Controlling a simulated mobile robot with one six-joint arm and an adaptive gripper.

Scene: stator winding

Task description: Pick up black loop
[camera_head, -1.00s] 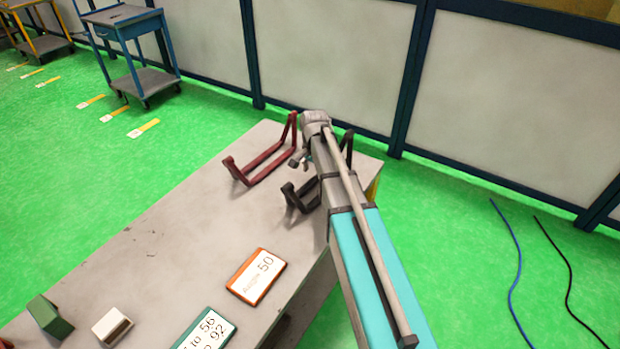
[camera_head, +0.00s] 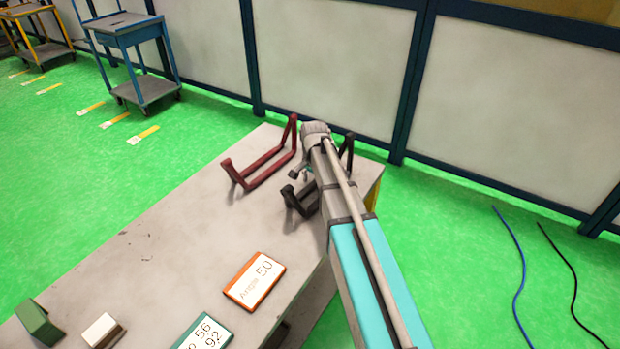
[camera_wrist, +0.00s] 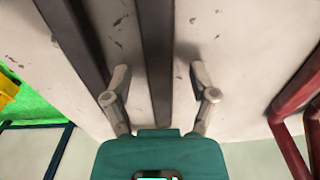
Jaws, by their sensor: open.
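The black loop (camera_head: 293,201) stands on the grey table near its far right corner, and my arm hides part of it in the head view. In the wrist view, one long dark bar of the black loop (camera_wrist: 156,50) runs between my fingertips. A second dark bar lies to the left, outside the left finger. My gripper (camera_wrist: 158,77) is open, with a finger on each side of the bar and a gap to each. Contact with the bar cannot be told. In the head view, my gripper is mostly hidden behind the wrist.
A dark red loop (camera_head: 237,175) stands left of the black loop; it also shows at the right in the wrist view (camera_wrist: 290,105). An orange-framed card (camera_head: 255,281), a green-framed card (camera_head: 204,333), and a green block (camera_head: 38,322) lie nearer. The table's middle is clear.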

